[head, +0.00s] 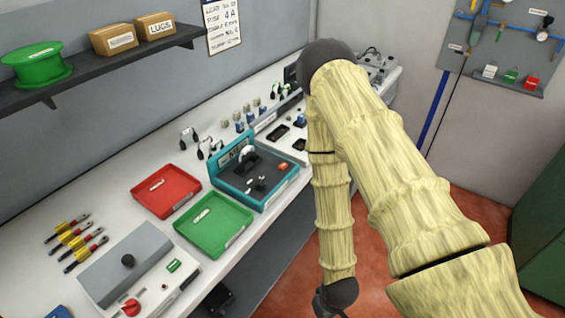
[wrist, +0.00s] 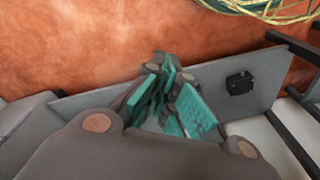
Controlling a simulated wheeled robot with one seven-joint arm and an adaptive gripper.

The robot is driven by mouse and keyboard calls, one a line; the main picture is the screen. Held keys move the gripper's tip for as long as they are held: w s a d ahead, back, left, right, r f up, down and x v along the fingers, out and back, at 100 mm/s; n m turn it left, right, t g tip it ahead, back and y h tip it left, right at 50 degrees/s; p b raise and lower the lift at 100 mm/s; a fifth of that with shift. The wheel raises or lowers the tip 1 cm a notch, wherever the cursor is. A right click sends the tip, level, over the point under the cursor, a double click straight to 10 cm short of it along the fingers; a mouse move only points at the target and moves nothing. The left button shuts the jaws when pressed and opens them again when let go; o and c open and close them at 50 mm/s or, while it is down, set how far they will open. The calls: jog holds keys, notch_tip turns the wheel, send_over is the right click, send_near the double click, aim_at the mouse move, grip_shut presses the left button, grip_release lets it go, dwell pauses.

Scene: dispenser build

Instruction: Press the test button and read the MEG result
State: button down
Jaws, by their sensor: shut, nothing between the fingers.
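A teal-framed box (head: 272,190) stands on the bench in the head view. Its upright back panel carries a label starting with "M", too small to read fully. Its dark top bears an orange button-like part (head: 283,165), a white part and small dark knobs. No result reading can be made out. My gripper (head: 335,301) hangs low at the bottom of the head view, right of the bench and apart from the box. In the wrist view my gripper (wrist: 172,105) has its teal-padded fingers together and empty, above the floor and a grey shelf.
A red tray (head: 140,196) and a green tray (head: 240,226) lie left of the box. A grey-lidded unit (head: 125,262) with a red knob is at the front left. The wrist view shows a small black block (wrist: 240,83) and coiled yellow-green wire (wrist: 262,8).

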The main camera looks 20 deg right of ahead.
jog(key=w+a+r+n+t+y+p, duration=0.1)
jog(key=w+r+n+t+p, duration=0.15)
jog(key=w+r, duration=0.7)
jog(key=w+r+n+t+p, duration=0.25)
jog(key=w+r, duration=0.35)
jog(key=w, duration=0.7)
notch_tip(320, 180, up, 21)
jog(key=n+t+y+p, duration=0.2)
jog(key=n+t, duration=0.1)
jog(key=n, duration=0.4)
send_over(280, 166)
jog(key=shift+s+d, duration=0.1)
jog(key=shift+f, duration=0.25)
jog(key=shift+f+b, duration=2.5)
jog(key=shift+f, duration=1.75)
jog(key=shift+f, duration=0.15)
jog(key=shift+f+b, duration=0.25)
jog(key=shift+b, duration=0.05)
